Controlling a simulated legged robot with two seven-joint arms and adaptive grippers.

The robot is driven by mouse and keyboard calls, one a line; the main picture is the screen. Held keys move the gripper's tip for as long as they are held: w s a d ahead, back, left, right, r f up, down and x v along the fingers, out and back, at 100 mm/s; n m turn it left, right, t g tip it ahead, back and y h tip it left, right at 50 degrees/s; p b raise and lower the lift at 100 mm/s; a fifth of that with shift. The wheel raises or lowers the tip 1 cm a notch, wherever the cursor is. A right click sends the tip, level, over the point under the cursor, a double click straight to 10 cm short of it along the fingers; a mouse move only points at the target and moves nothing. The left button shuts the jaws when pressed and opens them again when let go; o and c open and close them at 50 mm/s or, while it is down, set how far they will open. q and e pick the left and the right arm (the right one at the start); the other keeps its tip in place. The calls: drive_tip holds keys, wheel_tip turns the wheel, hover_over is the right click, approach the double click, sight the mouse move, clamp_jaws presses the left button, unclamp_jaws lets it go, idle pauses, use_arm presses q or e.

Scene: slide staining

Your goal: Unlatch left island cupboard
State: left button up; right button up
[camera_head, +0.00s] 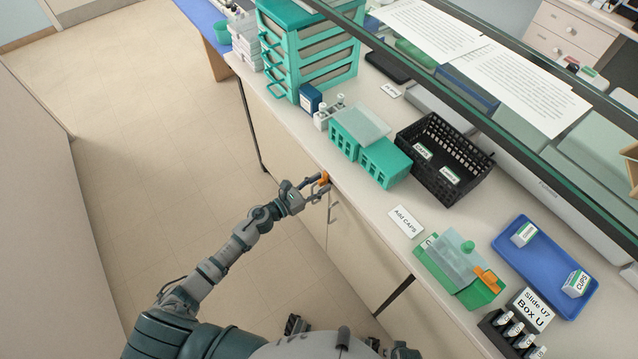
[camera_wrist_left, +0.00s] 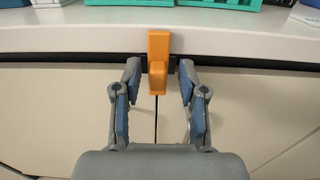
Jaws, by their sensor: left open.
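The island cupboard (camera_head: 345,235) has pale doors under the white counter. Its doors also show in the left wrist view (camera_wrist_left: 60,110), with a dark vertical seam between them. An orange latch (camera_head: 324,178) sits at the counter's front edge; in the left wrist view the latch (camera_wrist_left: 158,65) stands upright over the top of that seam. My left gripper (camera_head: 318,188) is at the latch. In the left wrist view the left gripper (camera_wrist_left: 158,75) is open, with one finger on each side of the latch's lower part. A gap appears on both sides, though contact is hard to judge.
Green racks (camera_head: 385,165), a black basket (camera_head: 440,165), a blue tray (camera_head: 510,245) and a teal drawer unit (camera_head: 350,65) stand on the counter. The floor (camera_head: 150,150) left of the island is clear.

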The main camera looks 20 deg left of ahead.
use_arm(q)
drive_tip(key=shift+a, duration=0.15)
use_arm(e)
drive_tip(key=shift+a, duration=0.15)
use_arm(q)
drive_tip(key=shift+a, duration=0.15)
clamp_jaws()
